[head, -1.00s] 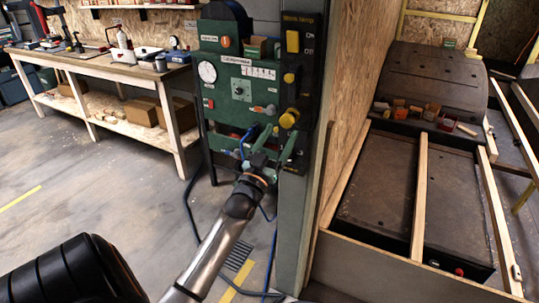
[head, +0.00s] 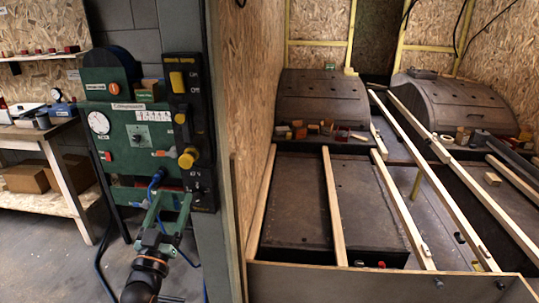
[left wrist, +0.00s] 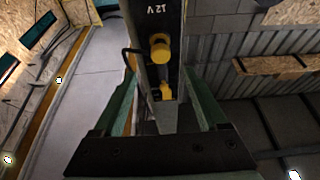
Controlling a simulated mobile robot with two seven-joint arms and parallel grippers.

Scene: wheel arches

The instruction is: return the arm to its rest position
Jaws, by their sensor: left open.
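My left gripper (head: 170,197) has green fingers spread apart, with nothing seen between them. In the head view it is in front of the lower part of the green control panel (head: 120,160), below the yellow knob (head: 187,158) on the black strip (head: 203,125). In the left wrist view both fingers of the left gripper (left wrist: 165,105) stand apart. The black strip with a "12 V" label and the yellow knob (left wrist: 160,48) shows beyond and between them. Whether the fingers touch anything is hard to tell. My right gripper is not in view.
A grey post (head: 226,200) stands right of the panel. Dark hoses hang below the panel. A workbench (head: 62,180) is at the left. Wooden beams (head: 333,205) and dark arched covers (head: 322,100) fill the bay at right. Open floor (head: 50,265) lies at lower left.

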